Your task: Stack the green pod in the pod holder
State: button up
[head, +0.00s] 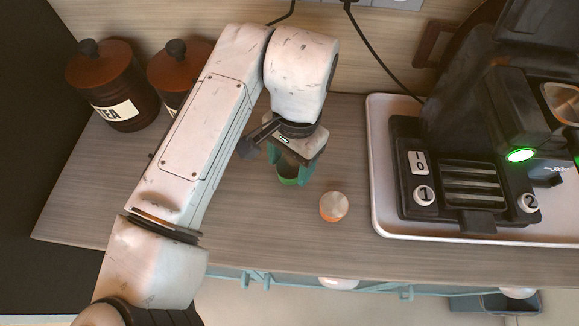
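The green pod (288,180) is between the fingers of my gripper (291,172), low over the wooden counter in the middle of the head view. Only its green lower side shows clearly; the fingers and wrist cover much of the rest. The fingers stand close on both sides of the pod, but I cannot tell whether they press on it or whether it is lifted. I cannot make out a pod holder with certainty.
An orange pod with a pale lid (333,206) stands right of my gripper. A coffee machine (460,175) sits on a pale tray (382,215) at the right. Dark canisters (108,85) stand at the back left. The counter's front edge (300,262) is near.

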aim_at(289, 171)
jog(key=c, duration=0.8)
jog(key=shift+r, duration=0.5)
jog(key=r, duration=0.2)
jog(key=shift+s+d+r, duration=0.1)
jog(key=shift+s+r, duration=0.1)
jog(key=shift+r, duration=0.2)
jog(key=s+d+r, duration=0.5)
jog(key=s+r, duration=0.4)
jog(key=s, duration=0.3)
jog(key=shift+s+d+p, duration=0.15)
jog(key=shift+s+p, duration=0.15)
